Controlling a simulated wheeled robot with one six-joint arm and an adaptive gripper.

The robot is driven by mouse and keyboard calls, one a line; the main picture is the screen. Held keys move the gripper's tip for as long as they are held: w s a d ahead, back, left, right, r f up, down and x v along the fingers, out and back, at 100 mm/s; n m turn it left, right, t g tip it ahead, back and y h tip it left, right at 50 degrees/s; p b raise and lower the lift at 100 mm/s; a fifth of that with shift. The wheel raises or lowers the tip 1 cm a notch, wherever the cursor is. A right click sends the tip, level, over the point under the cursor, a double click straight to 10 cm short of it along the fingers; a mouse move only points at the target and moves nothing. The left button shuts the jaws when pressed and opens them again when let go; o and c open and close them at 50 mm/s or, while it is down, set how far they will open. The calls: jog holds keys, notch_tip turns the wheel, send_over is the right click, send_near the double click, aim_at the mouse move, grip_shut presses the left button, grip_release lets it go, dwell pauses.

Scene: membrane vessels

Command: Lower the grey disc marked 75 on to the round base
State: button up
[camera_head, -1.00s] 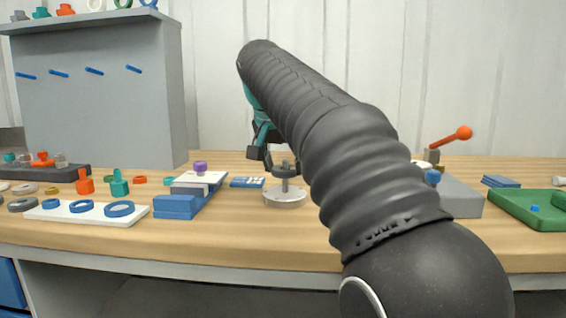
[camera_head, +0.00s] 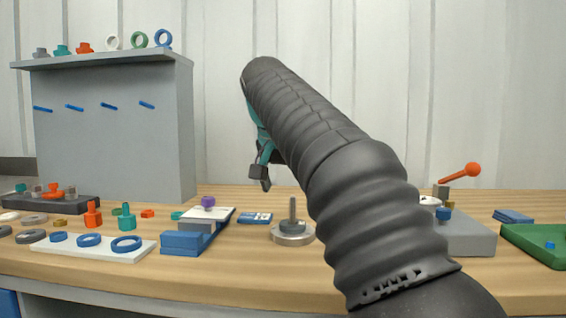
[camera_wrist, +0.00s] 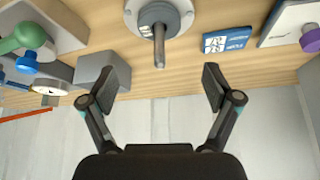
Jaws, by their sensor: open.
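The round base (camera_head: 293,239) is a pale metal disc on the bench with an upright post (camera_head: 292,207). The grey disc (camera_head: 292,226) lies low around the post, on or very close to the base; its 75 mark is not readable. The wrist view also shows the base (camera_wrist: 132,13), the grey disc (camera_wrist: 171,18) and the post (camera_wrist: 159,50). My gripper (camera_head: 261,176) is open and empty, above and to the left of the post top. In the wrist view its fingers (camera_wrist: 165,86) are wide apart, clear of the post. My arm hides part of the bench.
A blue card (camera_head: 255,218) and a blue block with a white plate (camera_head: 187,242) lie left of the base. A white tray with blue rings (camera_head: 95,248) is further left. A grey block (camera_head: 470,238) with an orange-knobbed lever (camera_head: 472,170) stands right of my arm.

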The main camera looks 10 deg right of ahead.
jog(key=v, duration=0.8)
jog(key=shift+s+f, duration=0.1)
dwell(0.3)
